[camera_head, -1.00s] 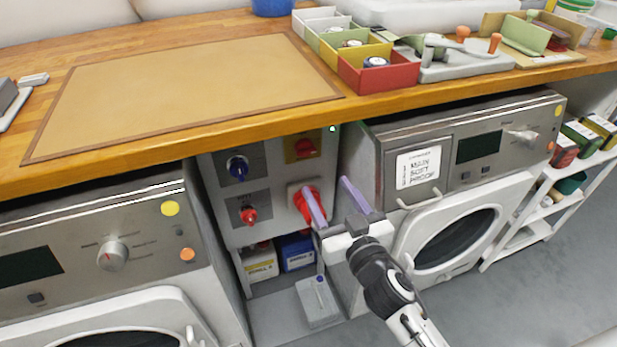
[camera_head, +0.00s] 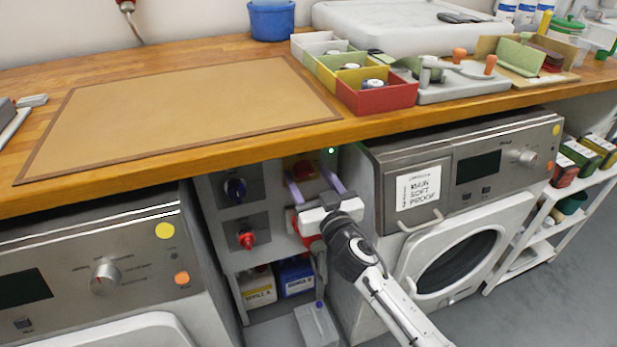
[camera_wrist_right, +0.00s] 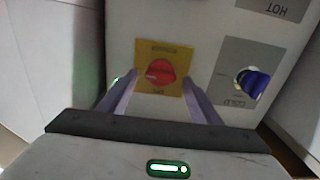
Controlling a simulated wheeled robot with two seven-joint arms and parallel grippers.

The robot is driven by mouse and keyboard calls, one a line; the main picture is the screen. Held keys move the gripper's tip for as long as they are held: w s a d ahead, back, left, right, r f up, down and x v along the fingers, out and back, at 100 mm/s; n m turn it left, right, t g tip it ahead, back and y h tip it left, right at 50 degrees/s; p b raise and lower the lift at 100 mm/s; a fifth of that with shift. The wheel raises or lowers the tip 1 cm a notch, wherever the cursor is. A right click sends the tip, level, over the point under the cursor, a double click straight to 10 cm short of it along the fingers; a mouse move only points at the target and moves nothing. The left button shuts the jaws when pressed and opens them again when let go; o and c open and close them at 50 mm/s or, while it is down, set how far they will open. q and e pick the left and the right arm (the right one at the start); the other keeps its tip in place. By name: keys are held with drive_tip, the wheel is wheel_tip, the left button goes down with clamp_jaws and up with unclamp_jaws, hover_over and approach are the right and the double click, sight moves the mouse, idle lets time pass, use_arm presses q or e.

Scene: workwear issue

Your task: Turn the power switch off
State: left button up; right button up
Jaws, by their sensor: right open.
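The power switch (camera_head: 303,169) is a red rotary knob on a yellow plate, on the grey panel (camera_head: 262,202) under the counter. In the right wrist view the red knob (camera_wrist_right: 160,73) sits between the two fingers, its yellow plate (camera_wrist_right: 148,47) behind it; the lettering is too blurred to read. My right gripper (camera_head: 310,172) is open, its two purple fingers pointing at the plate, one on each side of the knob. It also shows in the right wrist view (camera_wrist_right: 157,82). I cannot tell whether the fingers touch the knob. My left gripper is out of view.
Beside the switch are a blue knob (camera_head: 235,189) and a red knob (camera_head: 246,240). Another red handle (camera_head: 306,240) below is partly hidden by my gripper. The wooden counter edge (camera_head: 180,150) overhangs the panel. Washing machines stand left (camera_head: 70,270) and right (camera_head: 440,215).

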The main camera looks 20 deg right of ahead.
drive_tip(key=shift+c, duration=0.2)
drive_tip(key=c, duration=1)
drive_tip(key=shift+n, duration=0.3)
drive_tip(key=n, duration=0.3)
drive_tip(key=shift+a+n, duration=0.15)
drive_tip(key=shift+n, duration=0.15)
drive_tip(key=n, duration=0.4)
drive_tip(key=shift+a+f+n, duration=0.1)
drive_tip(key=shift+a+n, duration=0.05)
drive_tip(key=shift+n, duration=0.15)
drive_tip(key=n, duration=0.4)
drive_tip(key=shift+f+n, duration=0.15)
drive_tip(key=shift+n, duration=0.15)
drive_tip(key=shift+a+f+n, duration=0.1)
drive_tip(key=shift+f+n, duration=0.05)
drive_tip(key=shift+n, duration=2.05)
